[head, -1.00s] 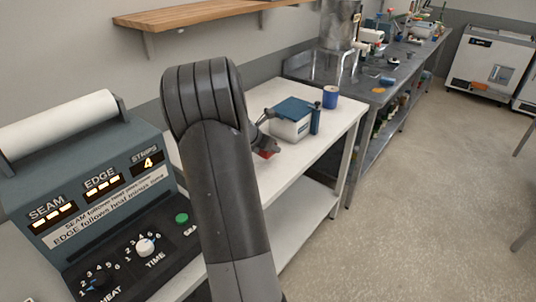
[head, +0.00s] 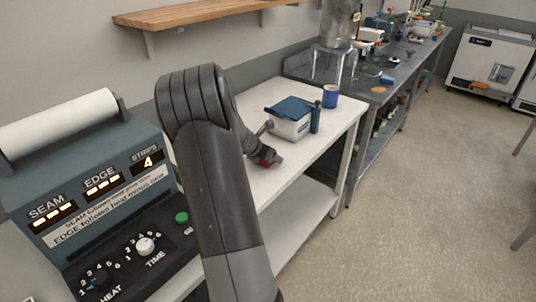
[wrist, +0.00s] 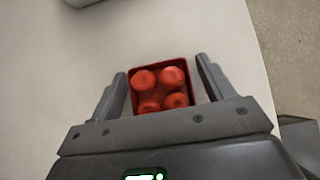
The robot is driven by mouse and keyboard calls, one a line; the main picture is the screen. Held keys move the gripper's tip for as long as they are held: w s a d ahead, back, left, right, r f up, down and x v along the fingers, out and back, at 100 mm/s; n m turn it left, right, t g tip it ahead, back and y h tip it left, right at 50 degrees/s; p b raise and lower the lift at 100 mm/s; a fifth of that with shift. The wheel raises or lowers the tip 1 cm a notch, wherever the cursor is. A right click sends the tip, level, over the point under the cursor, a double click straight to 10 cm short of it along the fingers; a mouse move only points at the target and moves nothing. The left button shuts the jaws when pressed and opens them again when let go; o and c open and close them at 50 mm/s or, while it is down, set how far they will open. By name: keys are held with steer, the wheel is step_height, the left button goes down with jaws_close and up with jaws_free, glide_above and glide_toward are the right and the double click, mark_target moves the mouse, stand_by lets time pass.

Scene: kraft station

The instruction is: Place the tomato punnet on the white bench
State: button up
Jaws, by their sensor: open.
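The tomato punnet (wrist: 161,88) is a small red square tray holding several red tomatoes. In the wrist view it sits between the two fingers of my gripper (wrist: 161,66), with a gap showing on each side. The fingers are open. White bench top (wrist: 60,75) lies around and behind the punnet, which appears to rest on it. In the head view my gripper (head: 266,158) is low over the white bench (head: 290,178), and only a bit of red shows at it. My arm hides part of the bench.
A white box with a blue lid (head: 291,120) and a blue cup (head: 330,96) stand farther back on the bench. A sealing machine (head: 90,190) with a white roll is at the left. The bench's front edge is close to my gripper; open floor lies right.

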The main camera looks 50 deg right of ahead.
steer(key=shift+a+r, duration=0.2)
steer(key=shift+r, duration=0.15)
steer(key=v, duration=1.1)
steer(key=shift+a+r, duration=0.15)
steer(key=shift+a, duration=0.1)
steer(key=s+a+r+m+t+y, duration=0.2)
steer(key=a+r+m, duration=0.25)
steer(key=a, duration=0.55)
steer(key=s+a+r+m+t+y, duration=0.15)
steer(key=a+r+m, duration=0.3)
steer(key=a, duration=0.65)
steer(key=s+a+m+t+y, duration=0.1)
steer(key=s+a+m, duration=0.3)
steer(key=a, duration=0.6)
steer(key=s+a+r+m+t+y, duration=0.1)
steer(key=s+a+m+y, duration=0.3)
steer(key=s+a, duration=0.4)
steer(key=a+m, duration=0.1)
steer(key=a, duration=0.1)
steer(key=shift+s+a, duration=0.25)
steer(key=shift+a, duration=0.1)
